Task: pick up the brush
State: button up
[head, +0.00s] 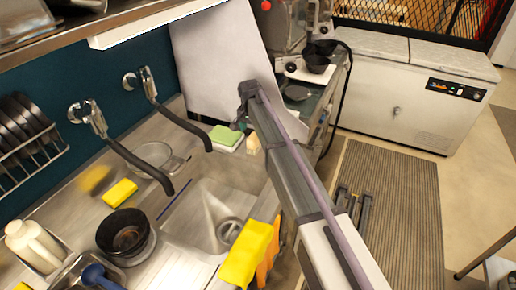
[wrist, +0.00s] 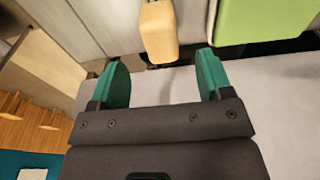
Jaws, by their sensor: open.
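A small pale tan block (head: 253,145), which looks like the brush, lies at the far end of the sink counter beside the green sponge. In the wrist view the brush (wrist: 159,32) shows a tan end just beyond the gap between my fingertips. My gripper (head: 240,120) is open and empty over that counter end. In the wrist view its two teal fingers (wrist: 160,64) stand apart, with the brush roughly centred ahead of them. I cannot tell its height above the brush. The brush's far end is cut off by the wrist frame.
The green sponge (head: 223,136) sits close to the left of the brush. A white board (head: 215,55) leans behind. The sink (head: 212,205) and two black-spouted taps (head: 138,165) are nearer. A yellow sponge (head: 120,193), black bowls (head: 125,233) and a yellow cloth (head: 246,255) lie around it.

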aim_at(254, 136)
jog(key=f+b, duration=0.4)
jog(key=f, duration=0.1)
jog(key=w+f+b, duration=0.1)
jog(key=f+b, duration=0.1)
jog(key=shift+d+f, duration=0.1)
jog(key=shift+f, duration=0.15)
jog(key=shift+r+p, duration=0.25)
jog(key=shift+p, duration=0.05)
jog(key=c, duration=1)
